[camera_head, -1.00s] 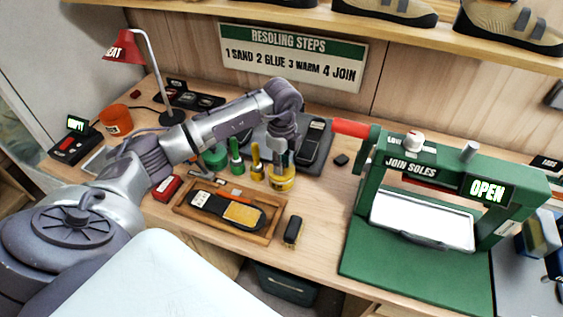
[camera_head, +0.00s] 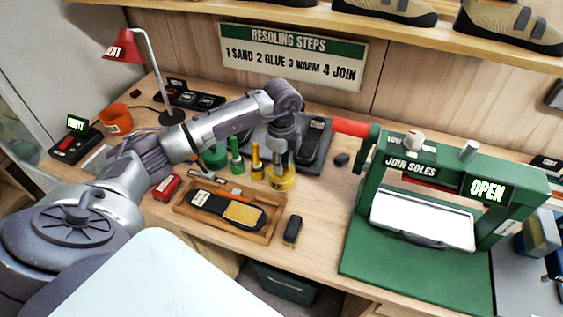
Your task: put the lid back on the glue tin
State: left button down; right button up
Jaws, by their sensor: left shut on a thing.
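The yellow glue tin (camera_head: 283,183) stands upright on the bench behind the right end of the wooden tray. My left gripper (camera_head: 279,163) points down right over the tin and is shut. What it grips is small and mostly hidden by the fingers; it appears to be the lid, at the top of the tin. I cannot tell whether the lid touches the rim. My right gripper is not in view.
A yellow bottle (camera_head: 256,161) and a green bottle (camera_head: 236,157) stand close left of the tin. The wooden tray (camera_head: 268,237) with a shoe sole lies in front. A green press (camera_head: 372,180) stands right. Bare bench lies between tin and press.

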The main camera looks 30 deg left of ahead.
pick_arm(q)
jog(key=c, duration=0.9)
grip_release()
jog(key=shift+o, duration=0.2)
jog(key=o, duration=0.4)
jog(key=shift+r, duration=0.1)
jog(key=shift+r+p, duration=2.65)
jog(key=shift+r, duration=0.85)
jog(key=shift+f, duration=0.1)
grip_shut()
